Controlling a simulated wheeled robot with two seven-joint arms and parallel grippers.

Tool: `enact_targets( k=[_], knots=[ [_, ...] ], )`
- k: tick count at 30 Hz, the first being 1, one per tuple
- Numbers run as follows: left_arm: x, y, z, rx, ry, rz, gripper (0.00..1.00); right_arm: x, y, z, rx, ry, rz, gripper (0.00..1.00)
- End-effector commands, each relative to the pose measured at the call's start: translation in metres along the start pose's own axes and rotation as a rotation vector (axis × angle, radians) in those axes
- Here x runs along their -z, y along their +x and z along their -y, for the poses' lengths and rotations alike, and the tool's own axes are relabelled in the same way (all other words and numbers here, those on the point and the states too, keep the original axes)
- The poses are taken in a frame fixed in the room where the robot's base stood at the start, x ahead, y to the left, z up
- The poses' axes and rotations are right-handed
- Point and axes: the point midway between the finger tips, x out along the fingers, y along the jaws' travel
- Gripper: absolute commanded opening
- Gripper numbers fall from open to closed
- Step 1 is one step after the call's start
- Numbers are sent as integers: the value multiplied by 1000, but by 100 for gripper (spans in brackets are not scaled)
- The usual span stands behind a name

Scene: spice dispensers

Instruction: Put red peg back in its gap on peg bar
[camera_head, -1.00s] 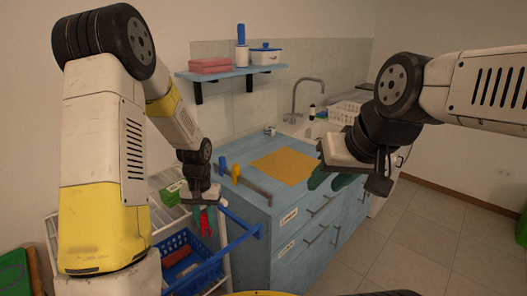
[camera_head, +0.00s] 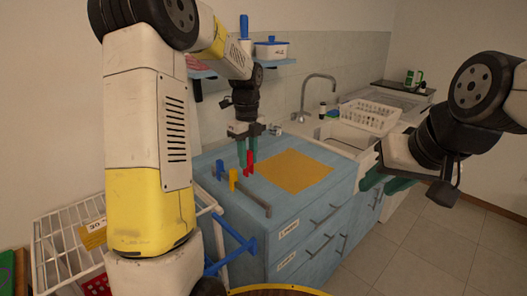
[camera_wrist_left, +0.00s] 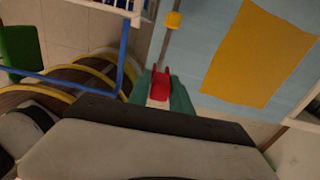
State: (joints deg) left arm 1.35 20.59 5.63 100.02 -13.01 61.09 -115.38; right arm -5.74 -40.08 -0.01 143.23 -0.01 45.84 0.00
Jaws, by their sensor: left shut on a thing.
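My left gripper (camera_head: 247,163) is shut on the red peg (camera_head: 250,162) and holds it above the blue counter, just behind the peg bar (camera_head: 254,197) in the head view. The red peg (camera_wrist_left: 160,84) also shows between the green fingers in the left wrist view. The peg bar is a thin grey-brown rail lying near the counter's left edge. A blue peg (camera_head: 220,168) and a yellow peg (camera_head: 232,180) stand at its far end. The bar's near stretch is bare. My right gripper (camera_head: 385,184) is at the right, its green fingers apart and empty.
An orange mat (camera_head: 292,171) lies on the counter right of the bar. A white wire rack (camera_head: 68,245) and a blue rail (camera_head: 232,250) are left of the counter. A white basket (camera_head: 370,115) stands by the sink at the back.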

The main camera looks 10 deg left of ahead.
Motion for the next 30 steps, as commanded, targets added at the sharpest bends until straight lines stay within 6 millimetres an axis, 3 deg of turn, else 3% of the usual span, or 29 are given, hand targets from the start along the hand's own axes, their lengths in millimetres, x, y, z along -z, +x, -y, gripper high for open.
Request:
enact_targets(
  k=[5,21,30],
  knots=[
    [0,2,0,-1,41,-1,3,0,0,0,0,0,0,36],
    [0,46,0,-2,38,-1,3,0,0,0,0,0,0,36],
    [0,52,0,-1,38,0,3,0,0,0,0,0,0,36]
  ],
)
